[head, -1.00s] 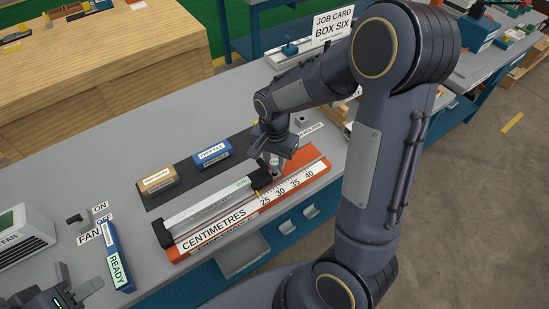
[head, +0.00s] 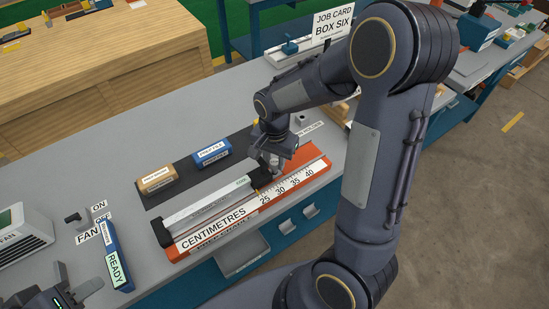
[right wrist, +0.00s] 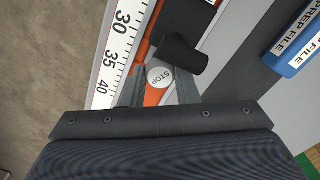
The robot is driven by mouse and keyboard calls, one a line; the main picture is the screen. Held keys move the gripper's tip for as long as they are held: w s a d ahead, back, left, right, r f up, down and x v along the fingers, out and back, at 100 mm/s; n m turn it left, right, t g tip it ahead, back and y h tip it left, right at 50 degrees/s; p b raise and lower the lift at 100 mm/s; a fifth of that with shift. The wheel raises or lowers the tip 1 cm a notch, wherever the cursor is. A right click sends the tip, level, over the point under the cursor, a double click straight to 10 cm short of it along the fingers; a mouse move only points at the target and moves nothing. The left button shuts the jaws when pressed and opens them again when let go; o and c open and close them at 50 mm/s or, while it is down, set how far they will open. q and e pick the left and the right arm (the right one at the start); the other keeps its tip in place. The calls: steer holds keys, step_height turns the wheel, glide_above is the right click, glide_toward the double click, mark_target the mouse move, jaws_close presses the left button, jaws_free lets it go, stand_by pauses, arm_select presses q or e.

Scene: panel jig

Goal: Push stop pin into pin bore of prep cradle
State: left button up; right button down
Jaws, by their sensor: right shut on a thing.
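The prep cradle (head: 318,163) is a long orange base with a white centimetre scale, lying on the grey bench, with a pale metal bar along it. My right gripper (head: 274,163) points down over the cradle, right beside a black block on it. The pin's lower end and the pin bore are hidden, so I cannot tell whether the pin is in the bore. My left gripper (head: 72,290) is at the lower left, fingers apart and empty.
A brown box (head: 158,180) and a blue prep file box (head: 211,152) lie on a dark mat behind the cradle. A blue READY panel (head: 115,262) and the fan switch (head: 74,218) are at the left.

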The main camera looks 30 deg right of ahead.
mark_target(275, 161)
steer(key=shift+r, duration=0.2)
steer(key=shift+r+p, duration=0.25)
steer(key=shift+p, duration=0.05)
steer(key=shift+f+b, duration=1.4)
steer(key=shift+f, duration=0.3)
stand_by(1.0)
steer(key=c, duration=1.1)
jaws_free()
steer(key=shift+w, duration=0.1)
steer(key=shift+o, duration=0.3)
steer(key=shift+w+r, duration=0.15)
steer(key=shift+r, duration=0.3)
steer(key=r, duration=0.7)
steer(key=shift+s+d, duration=0.1)
steer(key=shift+s, duration=0.1)
